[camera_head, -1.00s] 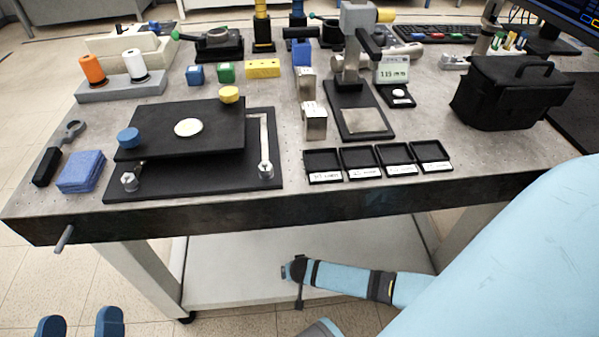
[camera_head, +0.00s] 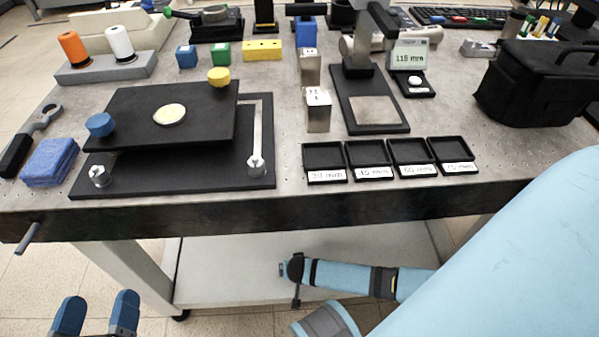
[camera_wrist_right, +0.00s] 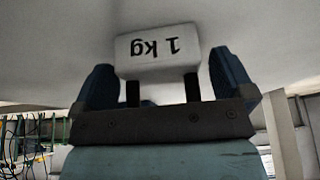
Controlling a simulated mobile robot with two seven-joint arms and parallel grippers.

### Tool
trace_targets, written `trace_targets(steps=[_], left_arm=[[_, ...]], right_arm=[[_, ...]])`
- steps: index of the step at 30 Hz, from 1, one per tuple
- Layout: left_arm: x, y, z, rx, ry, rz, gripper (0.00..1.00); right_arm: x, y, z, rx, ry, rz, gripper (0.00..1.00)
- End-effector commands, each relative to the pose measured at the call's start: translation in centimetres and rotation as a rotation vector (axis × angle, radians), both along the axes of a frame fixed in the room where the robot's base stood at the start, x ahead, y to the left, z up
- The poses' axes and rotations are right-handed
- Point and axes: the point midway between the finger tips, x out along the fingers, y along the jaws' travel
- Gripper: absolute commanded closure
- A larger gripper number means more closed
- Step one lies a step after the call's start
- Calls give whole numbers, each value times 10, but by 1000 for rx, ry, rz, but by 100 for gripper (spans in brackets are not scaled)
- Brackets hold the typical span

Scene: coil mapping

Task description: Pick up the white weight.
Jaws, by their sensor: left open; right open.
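A white block marked "1 kg" (camera_wrist_right: 158,50), its lettering upside down, shows in the right wrist view. It lies between the two blue fingers of my right gripper (camera_wrist_right: 160,66), which stand apart with visible gaps beside it. Whether any part touches it is unclear. In the head view I cannot make out this block. My left gripper (camera_head: 98,300) is open and empty at the lower left, in front of the table and below its top.
The table (camera_head: 225,215) carries a black plate (camera_head: 190,139), labelled black trays (camera_head: 325,160), a steel block (camera_head: 318,112), a stand with a display (camera_head: 409,55) and a black bag (camera_head: 535,85). A pale lower shelf (camera_head: 225,270) lies beneath.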

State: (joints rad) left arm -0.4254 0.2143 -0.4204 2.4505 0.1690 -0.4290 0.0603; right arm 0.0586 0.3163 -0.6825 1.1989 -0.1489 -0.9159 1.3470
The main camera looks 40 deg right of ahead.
Motion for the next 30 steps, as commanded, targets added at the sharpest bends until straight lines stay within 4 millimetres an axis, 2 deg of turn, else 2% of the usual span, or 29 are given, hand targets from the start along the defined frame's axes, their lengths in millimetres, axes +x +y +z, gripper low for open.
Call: trace_targets(steps=[5, 8, 15, 17, 25, 30], left_arm=[[0, 0, 1, 0, 0, 0, 16], [0, 0, 1, 0, 0, 0, 16], [0, 0, 1, 0, -1, 0, 16], [0, 0, 1, 0, -1, 0, 16], [0, 0, 2, -1, -2, 0, 16], [1, 1, 11, -5, -17, 6, 16]], right_arm=[[0, 0, 0, 0, 0, 0, 0], [0, 0, 1, 0, 0, 0, 21], [0, 0, 0, 0, 0, 0, 76], [2, 0, 2, 1, -3, 0, 86], [2, 0, 3, 1, -3, 0, 86], [2, 1, 14, 3, -4, 0, 86]])
